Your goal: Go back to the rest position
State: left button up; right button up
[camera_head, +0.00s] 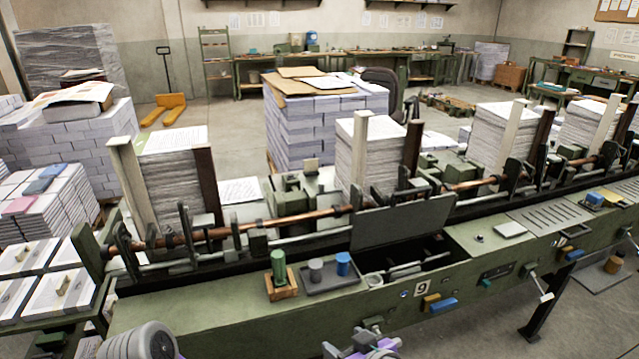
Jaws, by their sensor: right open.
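My right gripper (352,338) shows at the bottom edge, right of centre, in front of the machine's green front side. It is partly cut off by the frame. Its jaws are open and I see nothing held between them. The long green gathering machine (220,315) runs across the view behind it, with several tall paper stacks (368,160) standing along its back. My left gripper is not in view.
On the machine's top are a wooden block with a green cylinder (278,268), a dark tray (322,284) and a raised grey lid (403,222). Levers (540,285) stick out in front. A rounded grey ribbed part (140,342) fills the bottom left.

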jog(key=d+f+m+g+h, duration=0.1)
jog(key=d+f+m+g, duration=0.1)
jog(key=f, duration=0.8)
jog(key=d+f+m+g+h, duration=0.1)
jog(key=d+f+m+g, duration=0.15)
jog(key=f, duration=0.75)
jog(key=s+f+m+g, duration=0.3)
jog(key=s+f+g, duration=0.2)
jog(key=s+f, duration=0.8)
notch_tip(320, 180, down, 4)
jog(key=shift+a+r+y, duration=0.15)
jog(key=shift+a+y, duration=0.05)
jog(key=shift+y, duration=0.2)
